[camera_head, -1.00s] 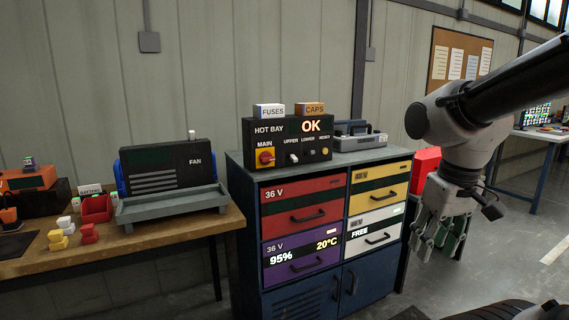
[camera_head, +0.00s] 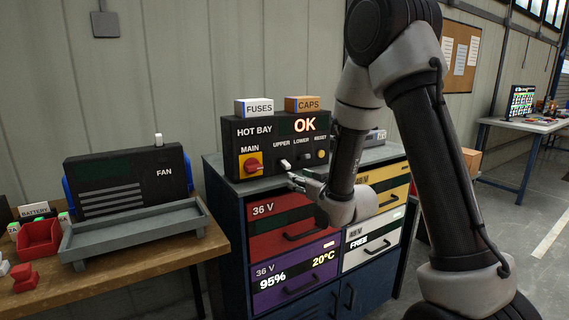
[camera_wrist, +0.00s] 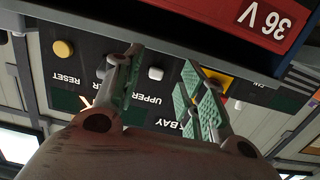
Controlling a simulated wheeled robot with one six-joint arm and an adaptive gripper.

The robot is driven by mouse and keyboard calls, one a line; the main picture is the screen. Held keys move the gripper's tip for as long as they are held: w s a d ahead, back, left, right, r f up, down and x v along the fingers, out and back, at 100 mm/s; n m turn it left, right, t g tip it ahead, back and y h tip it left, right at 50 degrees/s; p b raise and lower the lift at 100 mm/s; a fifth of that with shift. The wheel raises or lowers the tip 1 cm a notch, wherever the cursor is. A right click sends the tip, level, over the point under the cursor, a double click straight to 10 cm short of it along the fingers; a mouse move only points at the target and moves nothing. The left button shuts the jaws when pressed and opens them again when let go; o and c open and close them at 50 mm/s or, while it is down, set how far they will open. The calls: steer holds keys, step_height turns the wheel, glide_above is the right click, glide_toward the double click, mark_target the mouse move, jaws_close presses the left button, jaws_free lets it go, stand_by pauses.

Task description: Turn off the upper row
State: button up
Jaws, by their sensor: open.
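The black HOT BAY control box (camera_head: 234,147) stands on the drawer cabinet, its display reading OK. The white UPPER switch (camera_head: 285,163) is on its front, between the red MAIN knob (camera_head: 252,166) and the LOWER switch (camera_head: 305,156). My gripper (camera_head: 298,180) is open and empty just in front of the box, below the switches. In the wrist view, which is upside down, the UPPER switch (camera_wrist: 155,73) shows between my two fingers (camera_wrist: 163,62), with no clear contact. The LOWER switch is partly behind one finger.
The yellow RESET button (camera_wrist: 63,48) is beside the LOWER switch. The FUSES box (camera_head: 254,106) and CAPS box (camera_head: 303,104) sit on top. Below are the dark-striped red drawer (camera_head: 270,225), the lit purple drawer (camera_head: 275,298), the yellow drawer (camera_head: 394,178) and the FREE drawer (camera_head: 380,247).

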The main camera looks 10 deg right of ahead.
mark_target(289, 166)
steer(key=shift+t, duration=0.6)
steer(key=w, duration=0.2)
steer(key=w+a+r, duration=0.1)
steer(key=w, duration=0.2)
steer(key=w+a+r, duration=0.1)
steer(key=w, duration=0.1)
steer(key=shift+w+a+r, duration=0.2)
steer(key=shift+a+r, duration=0.05)
steer(key=shift+c, duration=0.5)
